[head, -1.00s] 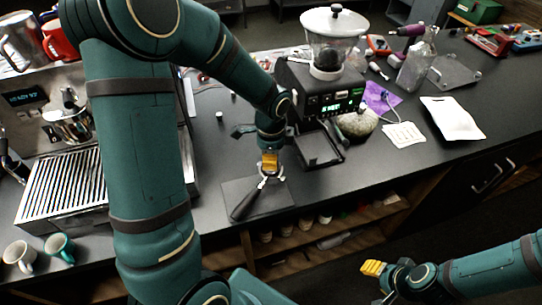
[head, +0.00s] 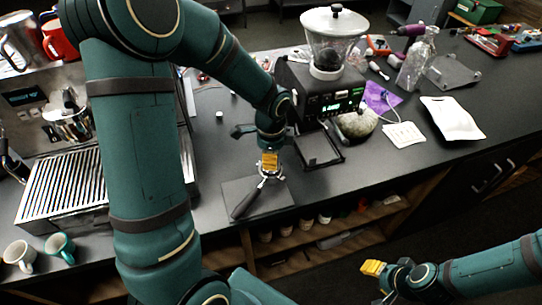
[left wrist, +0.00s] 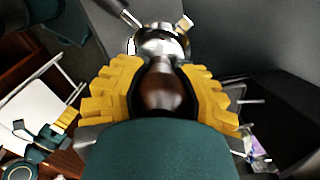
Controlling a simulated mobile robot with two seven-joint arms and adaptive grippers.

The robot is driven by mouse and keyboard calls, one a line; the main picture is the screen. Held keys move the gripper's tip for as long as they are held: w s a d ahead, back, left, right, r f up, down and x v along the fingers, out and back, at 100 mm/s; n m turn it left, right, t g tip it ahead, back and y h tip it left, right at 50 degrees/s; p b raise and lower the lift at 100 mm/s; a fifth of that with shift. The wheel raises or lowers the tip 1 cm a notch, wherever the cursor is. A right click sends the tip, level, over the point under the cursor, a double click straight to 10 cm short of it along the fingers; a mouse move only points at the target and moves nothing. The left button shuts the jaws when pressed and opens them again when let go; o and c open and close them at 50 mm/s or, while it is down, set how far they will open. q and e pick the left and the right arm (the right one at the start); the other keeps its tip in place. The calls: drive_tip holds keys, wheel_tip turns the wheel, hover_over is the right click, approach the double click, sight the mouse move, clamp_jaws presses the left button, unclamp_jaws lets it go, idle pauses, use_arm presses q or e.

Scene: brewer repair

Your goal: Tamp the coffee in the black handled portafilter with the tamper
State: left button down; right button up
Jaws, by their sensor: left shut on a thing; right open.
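The portafilter with the black handle (head: 246,203) lies on a dark mat (head: 277,199) near the counter's front edge. My left gripper (head: 269,162) is above its basket, pointing down. In the left wrist view, the yellow fingers of the left gripper (left wrist: 160,95) are shut on the tamper's brown rounded handle (left wrist: 162,88). The portafilter's metal basket (left wrist: 162,40) shows just beyond it. The tamper's base is hidden, so I cannot tell how deep it sits. My right gripper (head: 373,268) is off the counter's front at lower right, open and empty.
A coffee grinder (head: 330,90) stands behind and right of the mat, with a dark tray (head: 318,150) in front. An espresso machine (head: 60,180) stands at left, with two mugs (head: 59,247) nearby. A white dish (head: 453,118) lies at right.

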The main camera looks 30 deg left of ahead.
use_arm(q)
drive_tip(key=shift+s+f+b, duration=0.1)
drive_tip(key=shift+f+b, duration=0.9)
drive_tip(key=shift+f, duration=0.4)
idle(2.4)
drive_tip(key=shift+r+p, duration=0.5)
drive_tip(key=shift+r, duration=0.1)
drive_tip(key=shift+r+p, duration=2.7)
drive_tip(key=shift+r, duration=0.8)
